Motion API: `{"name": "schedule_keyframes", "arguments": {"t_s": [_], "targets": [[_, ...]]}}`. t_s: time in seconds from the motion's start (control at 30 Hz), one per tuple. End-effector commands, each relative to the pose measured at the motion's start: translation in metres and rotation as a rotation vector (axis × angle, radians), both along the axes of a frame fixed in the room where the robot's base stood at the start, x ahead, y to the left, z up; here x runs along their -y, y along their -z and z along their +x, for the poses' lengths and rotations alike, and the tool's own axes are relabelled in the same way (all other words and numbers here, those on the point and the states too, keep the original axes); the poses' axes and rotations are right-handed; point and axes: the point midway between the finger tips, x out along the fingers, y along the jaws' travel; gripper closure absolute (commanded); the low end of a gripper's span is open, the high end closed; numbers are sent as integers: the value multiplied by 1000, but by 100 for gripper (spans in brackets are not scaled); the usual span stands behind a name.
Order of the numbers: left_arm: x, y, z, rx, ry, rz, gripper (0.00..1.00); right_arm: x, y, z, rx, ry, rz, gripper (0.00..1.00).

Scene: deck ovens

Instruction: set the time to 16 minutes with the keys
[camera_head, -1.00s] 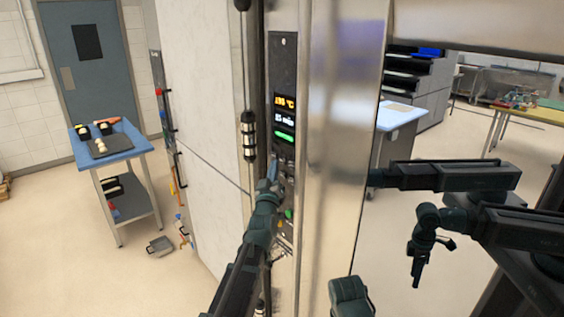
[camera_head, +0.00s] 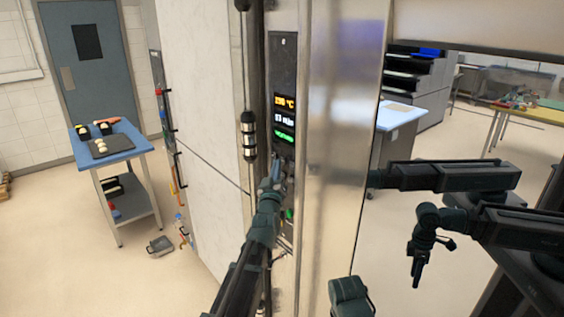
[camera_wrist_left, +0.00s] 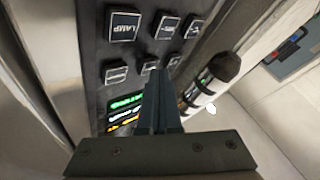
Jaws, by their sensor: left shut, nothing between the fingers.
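The oven's dark control panel (camera_head: 283,70) stands upright in the head view. Its display (camera_head: 284,117) has an orange temperature line, a white minutes line and a green line. The minutes look like 13 or 17, too blurred to be sure. My left gripper (camera_head: 276,168) is shut and empty, its tip at the keys below the display. In the left wrist view, the closed fingers (camera_wrist_left: 158,80) point among the square keys, including the LAMP key (camera_wrist_left: 124,27) and a lower-row key (camera_wrist_left: 116,72). The fingers hide part of the panel; I cannot tell whether they touch a key.
A black-and-steel cylindrical handle (camera_head: 248,135) hangs just left of the panel. A steel column (camera_head: 340,130) stands to its right. My right arm (camera_head: 430,178) is at the right, with its end (camera_head: 417,270) hanging down. A blue-topped cart (camera_head: 125,148) stands at left.

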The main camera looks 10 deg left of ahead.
Motion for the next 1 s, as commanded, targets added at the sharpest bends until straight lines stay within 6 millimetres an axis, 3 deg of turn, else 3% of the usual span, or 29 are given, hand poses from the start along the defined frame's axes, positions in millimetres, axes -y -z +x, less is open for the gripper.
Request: {"name": "schedule_keyframes", "arguments": {"t_s": [0.73,1.0], "targets": [[4,0,5,0,0,-1,100,0,0,0,0,0,0,50],[-1,0,-3,0,0,0,100,0,0,0,0,0,0,50]]}}
